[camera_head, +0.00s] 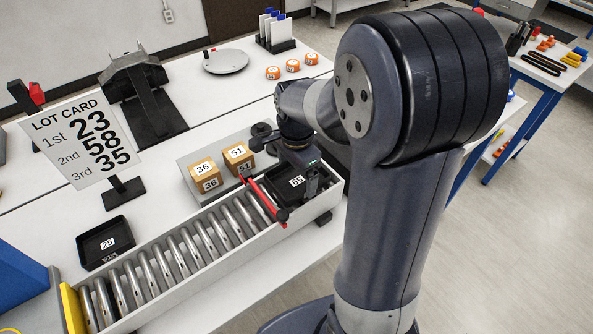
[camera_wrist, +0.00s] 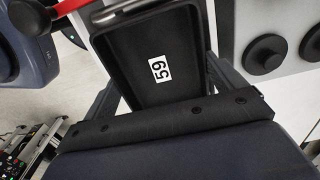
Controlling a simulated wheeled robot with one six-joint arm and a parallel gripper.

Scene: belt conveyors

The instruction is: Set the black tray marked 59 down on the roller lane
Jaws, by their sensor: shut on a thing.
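The black tray marked 59 (camera_wrist: 180,40) fills the middle of the wrist view, its label turned sideways. In the head view this tray (camera_head: 282,190) is at the right end of the roller lane (camera_head: 190,262), just right of the red bar (camera_head: 262,201). My gripper (camera_wrist: 165,78) has a finger on each side of the tray and is shut on it. My gripper also shows in the head view (camera_head: 305,172), over the tray's far right part. I cannot tell whether the tray's bottom touches the lane.
A second black tray (camera_head: 104,242) stands left of the lane. Boxes marked 36 (camera_head: 204,174) and 51 (camera_head: 238,157) sit on a grey plate behind the lane. A lot card (camera_head: 82,142) lists 23, 58, 35. A yellow end piece (camera_head: 71,308) closes the left end. The rollers left of the bar are bare.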

